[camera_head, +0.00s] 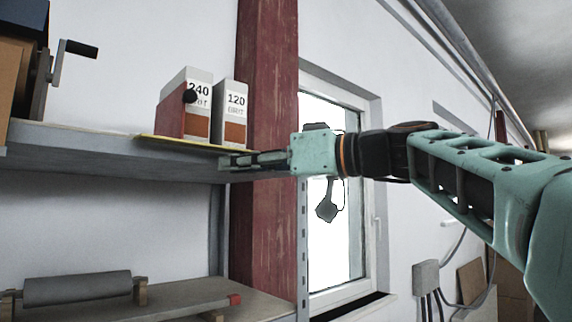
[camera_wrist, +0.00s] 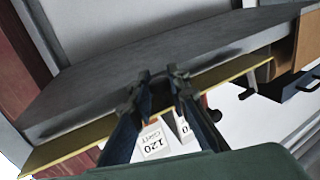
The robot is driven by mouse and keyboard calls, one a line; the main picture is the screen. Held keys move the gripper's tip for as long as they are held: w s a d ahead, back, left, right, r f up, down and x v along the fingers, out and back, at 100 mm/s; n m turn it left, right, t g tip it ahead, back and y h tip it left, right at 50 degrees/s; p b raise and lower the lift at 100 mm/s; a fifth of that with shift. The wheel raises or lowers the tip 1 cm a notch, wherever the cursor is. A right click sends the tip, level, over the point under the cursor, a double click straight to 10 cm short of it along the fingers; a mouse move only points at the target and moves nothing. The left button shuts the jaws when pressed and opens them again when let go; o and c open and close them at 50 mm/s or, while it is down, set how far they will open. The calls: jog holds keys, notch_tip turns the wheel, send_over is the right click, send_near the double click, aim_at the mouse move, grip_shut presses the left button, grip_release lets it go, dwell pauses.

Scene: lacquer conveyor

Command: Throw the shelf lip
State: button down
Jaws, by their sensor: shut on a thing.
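The shelf lip (camera_head: 183,144) is a thin yellow strip along the edge of the upper grey shelf (camera_head: 90,150). In the wrist view the yellow lip (camera_wrist: 75,147) runs slantwise across the picture beside the shelf's grey face (camera_wrist: 120,75). My gripper (camera_head: 228,162) reaches in from the right at the shelf's right end, in front of the red post. In the wrist view my gripper's fingertips (camera_wrist: 158,85) are close together over the strip. The gripper is shut on the lip; the fingers hide the exact contact.
Boxes marked 240 (camera_head: 200,75) and 120 (camera_head: 237,108) stand on the shelf behind the lip. A red piece with a black knob (camera_head: 190,96) is before the 240 box. A crank device (camera_head: 45,70) stands left. A roller (camera_head: 77,288) lies below. A window (camera_head: 335,260) is behind my arm.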

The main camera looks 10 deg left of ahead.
jog(key=shift+r, duration=0.2)
jog(key=h+p, duration=0.1)
jog(key=p, duration=0.1)
jog(key=r+p, duration=0.1)
jog(key=p, duration=0.2)
jog(key=shift+s+d+m+g+h, duration=0.1)
jog(key=shift+d+m+g+h, duration=0.1)
jog(key=shift+m+g+h, duration=0.15)
jog(key=h+p, duration=0.1)
jog(key=p, duration=0.3)
jog(key=r+m+g+h+p, duration=0.1)
jog(key=h+p, duration=0.1)
jog(key=p, duration=0.2)
jog(key=shift+s+d+r, duration=0.1)
jog(key=shift+s+d, duration=0.05)
jog(key=shift+d+m+g+h+p, duration=0.1)
jog(key=shift+m+g+h+p, duration=0.15)
jog(key=shift+g+h+p, duration=0.7)
jog(key=shift+t+p, duration=0.3)
jog(key=shift+p, duration=0.1)
jog(key=shift+s+r+m+g+h, duration=0.1)
jog(key=shift+r+m+g+h, duration=0.25)
jog(key=shift+g+h, duration=0.3)
jog(key=c, duration=2.2)
grip_release()
jog(key=shift+o, duration=0.5)
